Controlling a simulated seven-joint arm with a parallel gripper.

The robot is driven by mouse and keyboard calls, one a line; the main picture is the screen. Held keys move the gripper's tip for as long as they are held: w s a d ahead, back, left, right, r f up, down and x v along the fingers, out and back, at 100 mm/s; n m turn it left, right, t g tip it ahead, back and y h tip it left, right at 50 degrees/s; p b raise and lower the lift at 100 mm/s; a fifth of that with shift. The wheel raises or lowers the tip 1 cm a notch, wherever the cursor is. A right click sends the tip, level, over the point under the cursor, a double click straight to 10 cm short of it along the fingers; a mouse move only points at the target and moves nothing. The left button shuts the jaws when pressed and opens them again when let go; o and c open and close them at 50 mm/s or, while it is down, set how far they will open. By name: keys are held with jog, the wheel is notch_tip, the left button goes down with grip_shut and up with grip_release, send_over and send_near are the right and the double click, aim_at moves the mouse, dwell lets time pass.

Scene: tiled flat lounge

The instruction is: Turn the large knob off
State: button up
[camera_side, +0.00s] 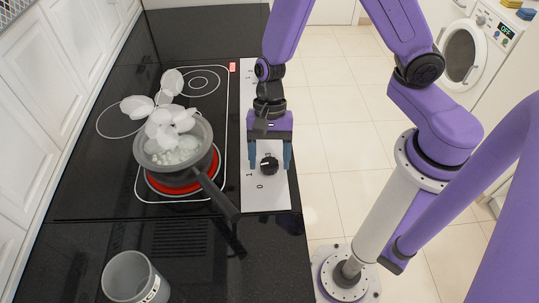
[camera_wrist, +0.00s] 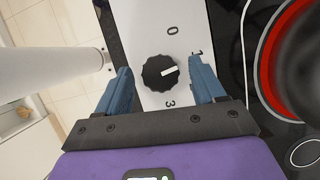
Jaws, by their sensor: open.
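The large knob (camera_side: 269,165) is black and sits on the white control strip beside the stove. In the wrist view the knob (camera_wrist: 160,72) lies between my two blue fingers. Its white pointer is turned to the right, away from the 0 printed above it. A 3 is printed below the knob, and another mark at upper right is partly hidden by a finger. My gripper (camera_wrist: 160,66) is open, with one finger on each side of the knob and a visible gap to each. In the side view my gripper (camera_side: 269,162) is over the strip.
A grey pot (camera_side: 176,158) with steam stands on a glowing red burner (camera_side: 161,190); its handle (camera_side: 218,196) reaches toward the strip. The tiled floor right of the strip is clear near the gripper.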

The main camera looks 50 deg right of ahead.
jog(key=c, duration=1.1)
jog(key=shift+o, duration=0.2)
jog(key=shift+n, duration=0.4)
jog(key=n+h, duration=0.1)
jog(key=n, duration=0.1)
jog(key=n+g, duration=0.1)
jog(key=n, duration=0.1)
jog(key=shift+w+a+h, duration=0.1)
jog(key=shift+a+h, duration=0.05)
jog(key=shift+h, duration=0.25)
jog(key=shift+a+n+g+h, duration=0.15)
jog(key=shift+n+h, duration=0.3)
jog(key=shift+n, duration=0.8)
jog(key=shift+d+n+g+h, duration=0.15)
jog(key=shift+n+h, duration=0.3)
jog(key=shift+n, duration=0.8)
jog(key=shift+a, duration=0.1)
jog(key=o, duration=1.1)
jog(key=shift+c, duration=0.2)
